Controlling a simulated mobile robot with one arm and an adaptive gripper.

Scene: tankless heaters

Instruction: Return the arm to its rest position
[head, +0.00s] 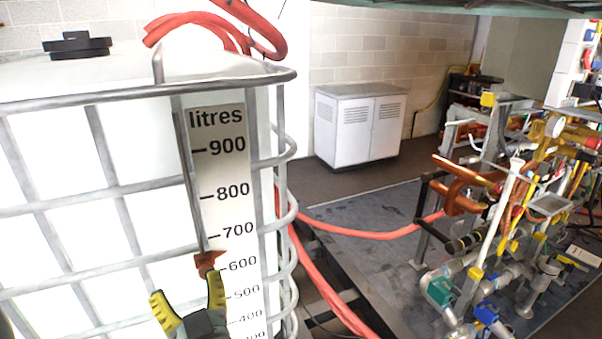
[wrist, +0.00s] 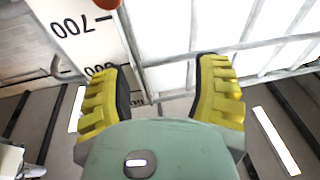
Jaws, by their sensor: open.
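My gripper (head: 189,296) shows at the bottom of the head view, with two yellow ridged fingers spread apart and nothing between them. It is in front of the white caged tank (head: 60,245), over the lower part of its litres scale (head: 226,190). In the wrist view my gripper (wrist: 160,88) is open, with the tank's cage bars and the scale beyond the fingertips. I cannot tell whether the fingers touch the tank.
Red hoses (head: 370,234) run from the tank across the floor. Dense pipework with valves (head: 500,250) stands at the right. A white cabinet (head: 358,128) stands by the back wall. The grey floor plate (head: 350,218) between tank and pipework is mostly open.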

